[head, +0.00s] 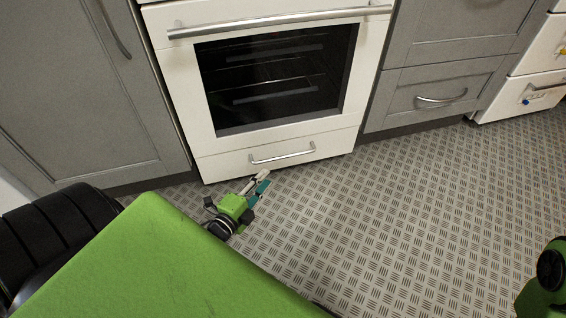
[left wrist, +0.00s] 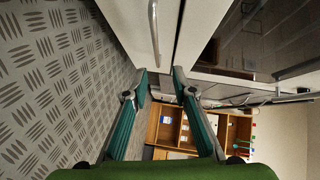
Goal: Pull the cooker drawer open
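The white cooker (head: 180,60) stands against the cabinets, with its drawer (head: 225,166) at the bottom, below the oven door. The drawer looks closed. Its silver bar handle (head: 282,155) runs across the front and also shows in the left wrist view (left wrist: 153,30), at the top just beyond the fingertips. My left gripper (head: 263,180) is low in front of the drawer, just below the handle in the head view. In the left wrist view its fingers (left wrist: 161,74) are apart with nothing between them. My right gripper is not in view.
The oven door handle (head: 280,23) runs above the dark oven window (head: 275,80). Grey cabinets flank the cooker, with a handled drawer (head: 440,98) on the right. The patterned metal floor (head: 400,210) in front is clear. Wooden shelves (left wrist: 165,128) show in the wrist view.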

